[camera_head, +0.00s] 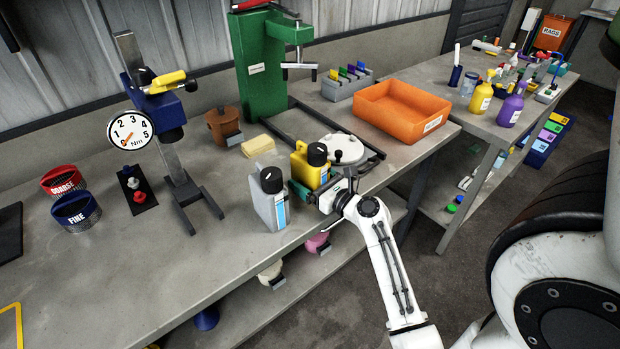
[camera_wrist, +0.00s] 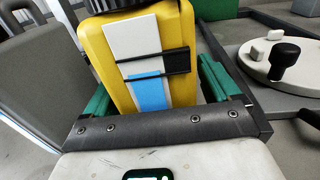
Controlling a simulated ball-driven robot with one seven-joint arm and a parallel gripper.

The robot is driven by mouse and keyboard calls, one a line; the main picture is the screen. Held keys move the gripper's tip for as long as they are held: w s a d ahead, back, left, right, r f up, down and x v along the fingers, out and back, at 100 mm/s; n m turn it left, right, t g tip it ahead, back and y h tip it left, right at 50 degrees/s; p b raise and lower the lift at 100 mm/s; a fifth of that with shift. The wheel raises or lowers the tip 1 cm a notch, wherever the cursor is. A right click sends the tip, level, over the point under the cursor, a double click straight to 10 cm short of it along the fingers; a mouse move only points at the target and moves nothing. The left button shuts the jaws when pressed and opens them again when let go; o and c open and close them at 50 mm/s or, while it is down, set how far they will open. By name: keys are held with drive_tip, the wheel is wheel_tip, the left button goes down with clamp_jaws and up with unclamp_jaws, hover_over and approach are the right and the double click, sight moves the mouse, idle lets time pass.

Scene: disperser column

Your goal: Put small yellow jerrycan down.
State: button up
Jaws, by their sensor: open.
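The small yellow jerrycan (camera_head: 308,168), with a black cap, stands upright on the grey workbench, just right of a larger grey jerrycan (camera_head: 268,200). In the wrist view the yellow jerrycan (camera_wrist: 182,85) shows its white and blue label and black strap, close in front of my gripper. My gripper (camera_wrist: 155,95) is open, with one green finger on each side of the jerrycan and a gap visible on at least the right side. In the head view my gripper (camera_head: 312,190) is at the bench's front edge, partly hidden by the jerrycan and my wrist. The jerrycan's base is hidden.
A round white lid on a dark frame (camera_head: 340,148) sits close to the right. An orange tray (camera_head: 402,108) is farther right. The bench left of the grey stand (camera_head: 160,130) holds red and blue sieves.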

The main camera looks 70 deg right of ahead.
drive_tip(key=shift+r, duration=0.2)
drive_tip(key=b+v, duration=0.1)
drive_tip(key=v, duration=1.1)
